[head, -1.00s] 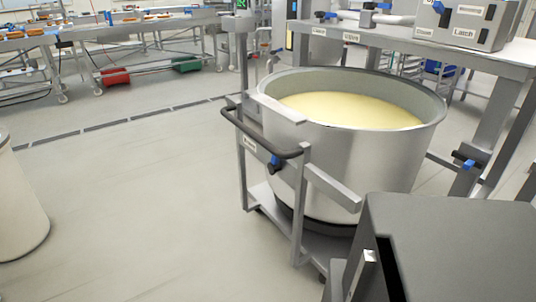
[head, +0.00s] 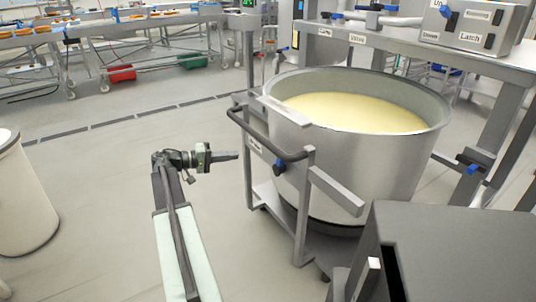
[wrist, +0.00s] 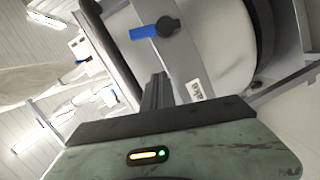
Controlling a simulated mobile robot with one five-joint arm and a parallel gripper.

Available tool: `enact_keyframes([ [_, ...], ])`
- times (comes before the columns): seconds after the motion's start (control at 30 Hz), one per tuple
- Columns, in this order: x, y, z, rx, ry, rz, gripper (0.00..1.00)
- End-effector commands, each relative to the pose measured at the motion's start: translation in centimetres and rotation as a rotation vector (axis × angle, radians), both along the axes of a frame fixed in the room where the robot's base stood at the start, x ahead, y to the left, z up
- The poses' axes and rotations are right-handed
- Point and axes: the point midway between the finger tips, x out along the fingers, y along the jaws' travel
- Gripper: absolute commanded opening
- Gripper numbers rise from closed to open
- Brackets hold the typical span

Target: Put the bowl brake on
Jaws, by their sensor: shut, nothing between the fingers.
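The large steel bowl (head: 350,165) holds pale yellow contents and stands on a wheeled grey frame (head: 304,215) with a dark push handle (head: 262,138). A small blue-handled lever (head: 279,165) sits on the frame below that handle, near a small label (head: 254,144). In the wrist view the blue lever (wrist: 153,31) is near the top, with a white label (wrist: 195,90) below and right of it. My gripper (head: 234,156) is shut and empty, left of the frame, pointing right toward it. In the wrist view its shut fingers (wrist: 157,88) point up toward the lever, apparently without touching it.
A steel bench with a control box (head: 473,27) stands behind the bowl. Another blue-handled fitting (head: 473,165) is on its leg at right. A pale bin (head: 22,200) stands at far left. A dark grey block (head: 460,245) fills the lower right.

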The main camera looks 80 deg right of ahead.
Motion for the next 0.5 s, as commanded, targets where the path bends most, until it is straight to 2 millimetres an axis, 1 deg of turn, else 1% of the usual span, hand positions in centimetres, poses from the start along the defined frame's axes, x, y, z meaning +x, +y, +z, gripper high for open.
enact_keyframes([
  [0.03,-1.5,-0.9,0.9,-0.024,0.025,-0.027,0.00],
  [0.13,-2.7,-1.3,1.8,-0.049,0.051,-0.047,0.00],
  [0.27,-3.0,-1.4,1.8,-0.050,0.054,-0.048,0.00],
  [0.33,-3.5,-1.6,1.7,-0.050,0.053,-0.049,0.00],
  [0.37,-3.8,-1.8,1.6,-0.050,0.053,-0.049,0.00],
  [0.5,-6.2,-3.1,1.4,-0.048,0.052,-0.049,0.00],
])
